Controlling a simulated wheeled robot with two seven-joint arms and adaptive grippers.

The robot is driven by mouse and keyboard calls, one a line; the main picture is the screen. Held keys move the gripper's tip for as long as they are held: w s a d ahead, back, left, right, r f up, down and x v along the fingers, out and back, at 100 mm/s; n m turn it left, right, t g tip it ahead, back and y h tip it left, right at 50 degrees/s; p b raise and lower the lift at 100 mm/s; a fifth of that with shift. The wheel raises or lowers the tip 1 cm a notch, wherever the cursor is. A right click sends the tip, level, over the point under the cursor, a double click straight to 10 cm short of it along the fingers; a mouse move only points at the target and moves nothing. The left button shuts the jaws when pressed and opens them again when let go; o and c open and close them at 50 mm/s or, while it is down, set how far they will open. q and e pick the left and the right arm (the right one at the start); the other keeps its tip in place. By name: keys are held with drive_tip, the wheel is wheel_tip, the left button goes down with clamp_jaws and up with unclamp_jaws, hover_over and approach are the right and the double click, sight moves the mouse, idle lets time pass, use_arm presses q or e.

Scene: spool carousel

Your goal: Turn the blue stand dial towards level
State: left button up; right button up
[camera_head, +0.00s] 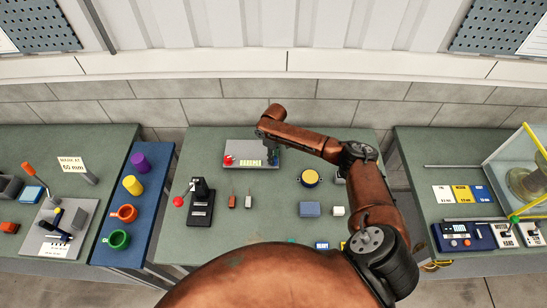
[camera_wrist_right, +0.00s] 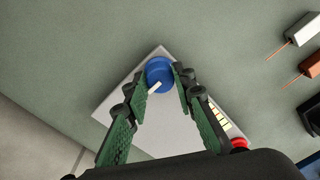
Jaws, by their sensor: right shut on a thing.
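The blue stand dial (camera_wrist_right: 159,72) is a round blue knob with a white pointer bar, on a light grey panel (camera_wrist_right: 128,97) in the right wrist view. My right gripper (camera_wrist_right: 162,78) has its two green-padded fingers on either side of the dial, shut on it. In the head view, my right gripper (camera_head: 272,154) reaches down onto the right part of the same grey panel (camera_head: 238,148), and the dial is largely hidden there. A pale yellow marked strip (camera_head: 250,163) and a red button (camera_head: 228,160) are on the panel. My left gripper is not in view.
A black stand with a red knob (camera_head: 200,203) is left of centre on the middle table. Two small probes (camera_head: 240,200) lie in front of the panel.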

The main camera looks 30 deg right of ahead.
clamp_jaws()
drive_tip(key=shift+n, duration=0.5)
drive_tip(key=shift+n+p, duration=0.5)
drive_tip(key=shift+n, duration=0.5)
drive_tip(key=n, duration=0.2)
drive_tip(key=shift+n, duration=0.4)
drive_tip(key=n, duration=0.4)
drive_tip(key=shift+w+n+p, duration=0.1)
drive_tip(key=shift+n+p, duration=0.2)
drive_tip(key=shift+p, duration=0.1)
drive_tip(key=n, duration=0.4)
drive_tip(key=shift+n, duration=0.3)
